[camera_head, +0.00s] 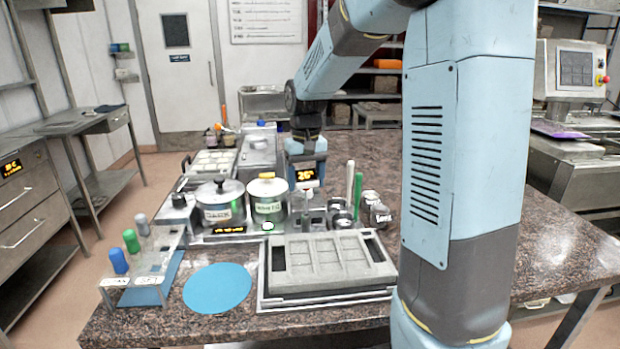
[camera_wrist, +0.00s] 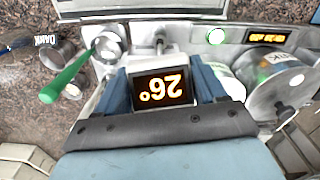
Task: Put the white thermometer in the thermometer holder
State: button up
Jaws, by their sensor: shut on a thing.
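My gripper (camera_head: 306,160) is shut on the white thermometer (camera_head: 306,186), whose dark display shows orange figures near 26. In the wrist view the thermometer (camera_wrist: 163,60) sits between the two blue fingers of my gripper (camera_wrist: 165,82), its display (camera_wrist: 164,89) upside down. In the head view it hangs just right of the cream-lidded pot (camera_head: 267,190). A small grey upright piece (camera_wrist: 160,40) lies beyond it in the wrist view; I cannot tell whether this is the thermometer holder or the probe. No other thing is clearly the thermometer holder.
A steel pot (camera_head: 220,203) stands left of the cream-lidded pot. Cups with a white handle (camera_head: 350,180) and a green handle (camera_head: 358,190) stand right. A grey mould (camera_head: 335,255), blue disc (camera_head: 217,288) and rack (camera_head: 145,280) of coloured-handled tools occupy the front.

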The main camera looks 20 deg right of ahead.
aim_at(306, 211)
jog(key=shift+f, duration=3.6)
jog(key=o, duration=1.1)
jog(key=shift+o, duration=0.2)
jog(key=shift+r, duration=0.1)
jog(key=shift+w+r, duration=0.1)
jog(key=shift+r, duration=3.3)
